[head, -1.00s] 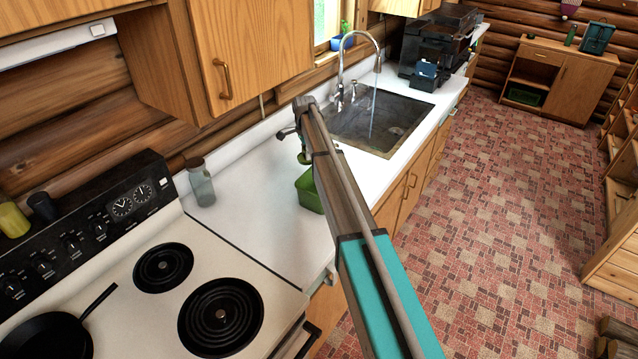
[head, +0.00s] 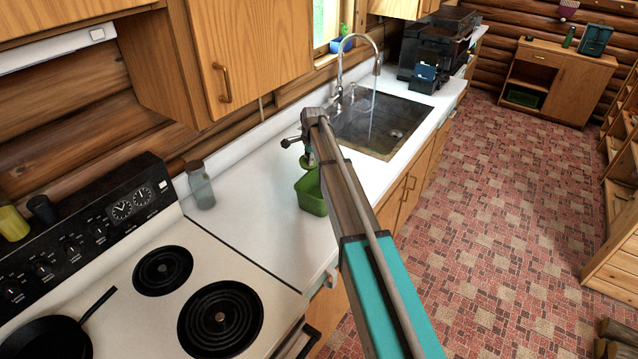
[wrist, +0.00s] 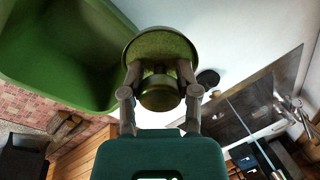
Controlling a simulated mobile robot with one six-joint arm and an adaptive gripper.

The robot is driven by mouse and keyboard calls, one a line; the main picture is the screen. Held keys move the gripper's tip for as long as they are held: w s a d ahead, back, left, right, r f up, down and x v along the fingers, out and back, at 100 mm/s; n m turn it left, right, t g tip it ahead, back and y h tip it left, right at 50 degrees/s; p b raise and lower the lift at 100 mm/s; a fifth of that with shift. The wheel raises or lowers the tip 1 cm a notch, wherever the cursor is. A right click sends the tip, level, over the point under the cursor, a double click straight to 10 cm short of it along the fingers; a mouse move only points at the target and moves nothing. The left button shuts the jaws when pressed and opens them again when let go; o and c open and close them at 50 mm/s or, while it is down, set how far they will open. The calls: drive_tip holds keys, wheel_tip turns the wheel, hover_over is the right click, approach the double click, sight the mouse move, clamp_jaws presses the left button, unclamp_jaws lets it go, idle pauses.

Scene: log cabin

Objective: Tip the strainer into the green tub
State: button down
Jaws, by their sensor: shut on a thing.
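The green tub (head: 309,196) stands on the white counter between the stove and the sink, partly hidden behind my arm. In the wrist view the tub (wrist: 60,55) fills the upper left, and the inside I can see looks empty. My gripper (wrist: 158,78) is shut on the strainer (wrist: 160,44), a green round piece with a speckled face. In the head view only a small green part of the strainer (head: 308,161) shows below my gripper (head: 303,149), just above the tub's far side. I cannot tell what the strainer holds.
The sink (head: 380,123) with running water from the tap (head: 343,62) lies beyond the tub. A glass jar (head: 201,186) stands at the back of the counter. The stove (head: 150,290) with a black pan (head: 45,338) is nearer.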

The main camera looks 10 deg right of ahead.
drive_tip(key=shift+s+d+r+t+y+b, duration=0.1)
drive_tip(key=shift+s+d+t+y+b, duration=0.1)
drive_tip(key=shift+s+t, duration=0.45)
drive_tip(key=shift+s+d+r+t+y+b, duration=0.1)
drive_tip(key=shift+s+d+t, duration=0.1)
drive_tip(key=shift+s+t, duration=0.4)
drive_tip(key=s, duration=0.1)
drive_tip(key=s+t+b, duration=0.1)
drive_tip(key=s+d+t+y+b, duration=0.1)
drive_tip(key=shift+r, duration=0.3)
drive_tip(key=shift+s+d+t+y+b, duration=0.15)
drive_tip(key=shift+s+t+y+b, duration=0.2)
drive_tip(key=shift+t+b, duration=0.6)
drive_tip(key=shift+s+d+t+y+b, duration=0.15)
drive_tip(key=shift+s+t+b, duration=0.3)
drive_tip(key=shift+t+b, duration=0.45)
drive_tip(key=shift+s+t+b, duration=0.25)
drive_tip(key=shift+t+b, duration=0.45)
drive_tip(key=shift+b, duration=0.4)
drive_tip(key=shift+s+d+f+t+y+b, duration=0.15)
drive_tip(key=shift+s+t+y+b, duration=0.2)
drive_tip(key=shift+t+b, duration=0.85)
drive_tip(key=shift+s+d+f+t+y+b, duration=0.15)
drive_tip(key=shift+t+y+b, duration=0.35)
drive_tip(key=shift+b, duration=1.35)
drive_tip(key=shift+a+r, duration=0.1)
drive_tip(key=shift+r, duration=0.2)
drive_tip(key=shift+r+p, duration=0.1)
drive_tip(key=shift+p, duration=0.6)
